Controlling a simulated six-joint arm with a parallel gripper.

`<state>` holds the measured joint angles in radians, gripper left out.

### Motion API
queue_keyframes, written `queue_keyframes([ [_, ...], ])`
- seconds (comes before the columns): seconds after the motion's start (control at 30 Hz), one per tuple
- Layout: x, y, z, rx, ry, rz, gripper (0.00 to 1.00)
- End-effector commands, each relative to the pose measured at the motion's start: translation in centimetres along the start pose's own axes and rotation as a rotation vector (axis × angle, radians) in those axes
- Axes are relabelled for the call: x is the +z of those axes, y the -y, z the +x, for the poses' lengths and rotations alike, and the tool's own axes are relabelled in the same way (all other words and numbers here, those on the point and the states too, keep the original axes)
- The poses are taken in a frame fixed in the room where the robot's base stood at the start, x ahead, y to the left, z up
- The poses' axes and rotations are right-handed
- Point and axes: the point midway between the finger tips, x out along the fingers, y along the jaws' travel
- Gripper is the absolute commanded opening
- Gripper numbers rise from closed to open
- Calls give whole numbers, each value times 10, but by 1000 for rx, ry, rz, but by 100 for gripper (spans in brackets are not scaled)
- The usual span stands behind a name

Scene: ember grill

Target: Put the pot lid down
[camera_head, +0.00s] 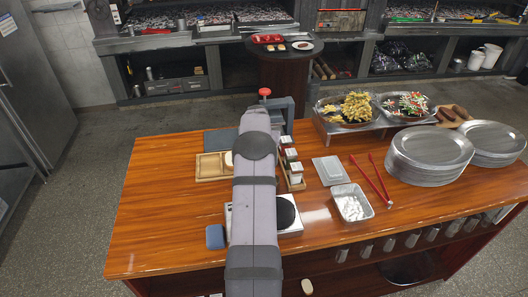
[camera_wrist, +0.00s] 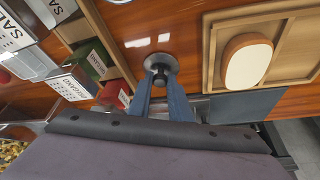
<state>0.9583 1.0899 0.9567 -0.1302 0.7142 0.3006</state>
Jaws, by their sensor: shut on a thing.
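In the wrist view, my gripper (camera_wrist: 163,86) has its two blue fingers closed around a small dark knob on a round grey disc. I take this to be the knob of the pot lid (camera_wrist: 161,63). The wooden table shows around the disc; no wider rim of the lid can be made out. I cannot tell whether the lid touches the table. In the head view my arm hides the gripper and the lid.
Spice boxes (camera_wrist: 77,79) stand left of the fingers, and a wooden tray (camera_wrist: 212,66) with a white-topped oval piece lies to the right. In the head view, a hot plate (camera_head: 286,211) is beside my arm, and plates (camera_head: 430,148) are stacked at the right. The table's left part (camera_head: 160,205) is clear.

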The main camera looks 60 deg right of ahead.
Motion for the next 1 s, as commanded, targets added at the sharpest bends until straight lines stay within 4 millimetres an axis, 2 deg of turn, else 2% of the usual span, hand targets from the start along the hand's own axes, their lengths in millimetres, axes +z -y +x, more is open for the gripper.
queue_keyframes([
  [0.27,1,0,4,0,0,0,0],
  [0.3,2,0,4,0,0,0,20],
  [0.37,1,0,3,0,0,0,34],
  [0.4,1,0,3,0,0,0,36],
  [0.73,0,0,1,0,0,0,36],
  [1.0,0,0,-15,0,-1,0,36],
])
